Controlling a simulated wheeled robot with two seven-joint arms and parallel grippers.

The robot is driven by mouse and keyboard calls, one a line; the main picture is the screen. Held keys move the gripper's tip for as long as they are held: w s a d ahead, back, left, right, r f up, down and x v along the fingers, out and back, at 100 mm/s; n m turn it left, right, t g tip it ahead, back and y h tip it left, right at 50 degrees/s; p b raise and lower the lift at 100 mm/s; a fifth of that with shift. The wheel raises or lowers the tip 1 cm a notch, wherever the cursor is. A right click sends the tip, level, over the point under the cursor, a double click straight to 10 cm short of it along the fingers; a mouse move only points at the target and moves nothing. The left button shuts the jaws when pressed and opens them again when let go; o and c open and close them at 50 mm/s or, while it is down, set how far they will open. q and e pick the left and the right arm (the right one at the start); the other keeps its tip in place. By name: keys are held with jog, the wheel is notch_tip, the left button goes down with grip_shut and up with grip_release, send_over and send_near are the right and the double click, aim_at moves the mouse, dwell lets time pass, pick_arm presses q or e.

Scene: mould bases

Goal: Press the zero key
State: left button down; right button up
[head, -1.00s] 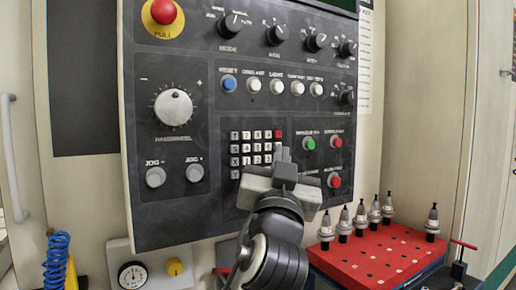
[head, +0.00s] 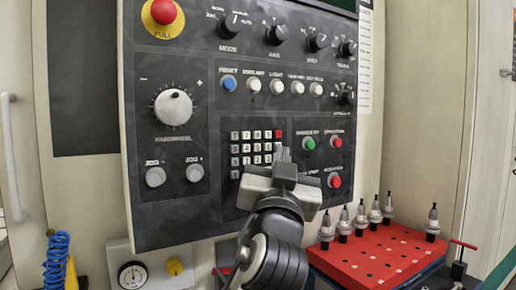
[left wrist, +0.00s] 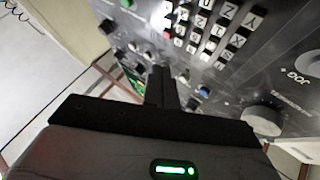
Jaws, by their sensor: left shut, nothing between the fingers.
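The keypad (head: 253,147) is a block of small white keys with dark letters and one red key (head: 279,134) at its top right. It sits low on the dark control panel (head: 215,110). My left gripper (head: 281,155) is shut and empty, its fingertips in front of the keypad's lower right part. The gripper hides the keys there, and I cannot make out a zero key. In the left wrist view the shut fingers (left wrist: 161,85) point at the panel near the keypad keys (left wrist: 215,28). I cannot tell whether the tips touch the panel. My right gripper is not in view.
A green button (head: 309,143) and red buttons (head: 335,181) sit right of the keypad. A red emergency stop (head: 163,11) and a handwheel knob (head: 173,107) are at the left. A red rack (head: 375,258) with several tool holders stands lower right.

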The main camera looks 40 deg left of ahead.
aim_at(257, 147)
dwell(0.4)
pick_arm(q)
jog(key=d+f+m+g+p, duration=0.1)
jog(key=p, duration=0.2)
jog(key=s+d+f+m+g+h+p, duration=0.1)
jog(key=f+m+p, duration=0.1)
jog(key=p, duration=0.2)
jog(key=d+f+m+g+h+p, duration=0.1)
jog(key=g+p, duration=0.1)
jog(key=p, duration=0.1)
jog(key=shift+s+d+f+m, duration=0.2)
jog(key=shift+d+m, duration=0.1)
jog(key=shift+d, duration=0.05)
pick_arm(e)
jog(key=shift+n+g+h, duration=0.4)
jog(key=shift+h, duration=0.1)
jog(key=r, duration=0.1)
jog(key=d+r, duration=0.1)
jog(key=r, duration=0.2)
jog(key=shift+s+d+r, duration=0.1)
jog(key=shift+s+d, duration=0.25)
pick_arm(q)
jog(key=shift+a, duration=0.1)
jog(key=w+a, duration=0.3)
jog(key=a, duration=0.5)
jog(key=shift+w, duration=0.2)
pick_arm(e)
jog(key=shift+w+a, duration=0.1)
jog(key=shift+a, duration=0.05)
